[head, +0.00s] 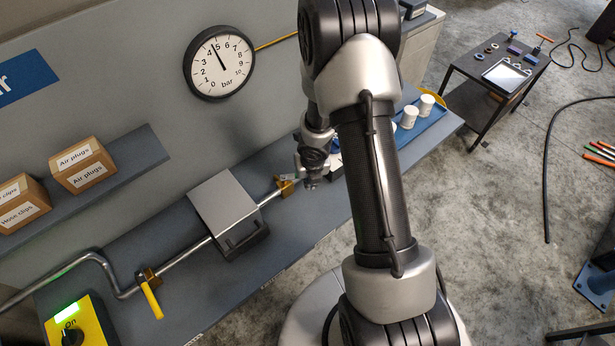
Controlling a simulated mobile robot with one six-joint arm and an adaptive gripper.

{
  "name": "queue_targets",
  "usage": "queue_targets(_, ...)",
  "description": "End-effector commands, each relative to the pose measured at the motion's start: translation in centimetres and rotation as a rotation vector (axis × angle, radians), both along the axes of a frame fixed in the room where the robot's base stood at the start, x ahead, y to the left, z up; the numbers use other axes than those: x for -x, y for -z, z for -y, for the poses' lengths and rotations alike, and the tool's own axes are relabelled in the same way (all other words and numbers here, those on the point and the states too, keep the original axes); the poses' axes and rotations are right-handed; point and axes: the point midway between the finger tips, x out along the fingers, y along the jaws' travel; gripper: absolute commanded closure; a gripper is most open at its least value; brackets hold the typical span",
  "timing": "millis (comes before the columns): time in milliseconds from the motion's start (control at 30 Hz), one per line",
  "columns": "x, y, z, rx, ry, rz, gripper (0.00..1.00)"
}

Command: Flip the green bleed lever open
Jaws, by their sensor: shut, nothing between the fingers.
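My gripper (311,183) is low over the bench at the right end of the steel air pipe (182,256). It points down beside a brass valve fitting (286,187), and I cannot tell whether it touches anything. Its fingers look small and close together, and the gripper is shut and empty. I cannot make out the green bleed lever; my gripper and arm cover part of that area. A yellow lever (151,300) sits on another brass valve at the pipe's left.
A grey box (223,200) sits over the pipe. The gauge (219,63) on the wall reads about 4.5 bar. A yellow switch box (80,325) shows a green "On" light. White cups (409,117) stand in a blue tray at right. A shelf (135,160) holds cartons.

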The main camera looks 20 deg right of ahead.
Motion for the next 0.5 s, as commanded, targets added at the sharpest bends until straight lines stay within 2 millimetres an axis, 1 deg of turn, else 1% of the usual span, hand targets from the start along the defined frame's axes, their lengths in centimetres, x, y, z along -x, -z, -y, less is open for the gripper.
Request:
queue_targets(33,-0.1,-0.3,0.2,-0.001,-0.018,-0.002,1.0)
queue_targets(367,-1.1,-0.4,1.0,0.001,-0.19,0.0,1.0)
queue_targets(500,-1.6,-0.4,1.4,-0.001,-0.289,0.0,1.0)
